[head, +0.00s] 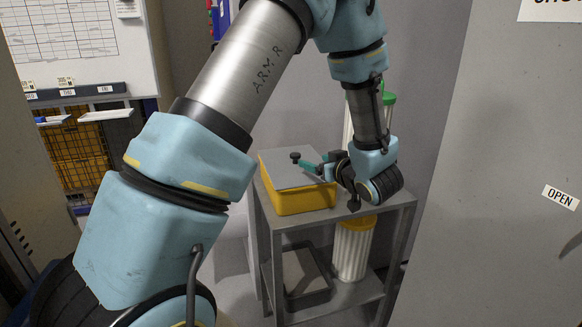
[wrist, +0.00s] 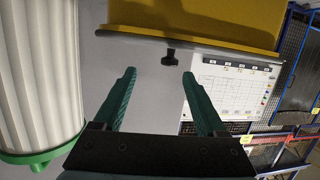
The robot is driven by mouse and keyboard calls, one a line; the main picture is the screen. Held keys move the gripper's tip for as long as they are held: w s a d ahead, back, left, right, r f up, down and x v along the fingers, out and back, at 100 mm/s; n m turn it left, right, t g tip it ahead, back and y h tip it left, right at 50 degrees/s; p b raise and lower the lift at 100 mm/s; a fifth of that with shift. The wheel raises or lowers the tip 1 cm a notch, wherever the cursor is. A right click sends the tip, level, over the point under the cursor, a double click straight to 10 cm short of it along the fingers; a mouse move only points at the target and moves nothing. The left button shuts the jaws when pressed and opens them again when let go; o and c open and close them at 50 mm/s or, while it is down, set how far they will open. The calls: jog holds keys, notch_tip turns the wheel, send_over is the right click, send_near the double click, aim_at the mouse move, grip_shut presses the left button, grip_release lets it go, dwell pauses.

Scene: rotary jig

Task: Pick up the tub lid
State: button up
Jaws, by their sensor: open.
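The tub lid (head: 283,171) is a flat grey sheet with a black knob (head: 295,156). It lies on a yellow tub (head: 302,202) on top of a grey metal stand. In the wrist view the picture is turned over: the yellow tub (wrist: 200,18) is at the top, the lid's edge (wrist: 205,43) is a thin strip, and the knob (wrist: 170,57) points down. My gripper (head: 308,168) is over the lid's right side, its green fingers pointing towards the knob. In the wrist view my gripper (wrist: 159,74) is open and empty, with the knob beyond the tips, between their lines.
A white ribbed container with a green end (wrist: 38,75) stands close beside my gripper. A similar container with a yellow top (head: 353,250) and a dark tray (head: 307,290) are on the stand's lower shelf. A grey panel (head: 500,180) is at the right.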

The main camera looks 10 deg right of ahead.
aim_at(298, 156)
jog(key=shift+s+y, duration=0.4)
jog(key=shift+y, duration=0.1)
jog(key=shift+a, duration=0.15)
jog(key=p+x, duration=0.1)
jog(key=x, duration=0.4)
jog(key=shift+w+a+r, duration=0.1)
jog(key=shift+r, duration=0.05)
jog(key=shift+t, duration=0.3)
jog(key=shift+a+p+x, duration=0.2)
jog(key=shift+p+x, duration=0.35)
jog(key=shift+x, duration=0.75)
jog(key=shift+a+p+x, duration=0.15)
jog(key=shift+p+x, duration=0.35)
jog(key=shift+x, duration=0.8)
jog(key=shift+r, duration=0.15)
jog(key=shift+c, duration=0.4)
grip_shut()
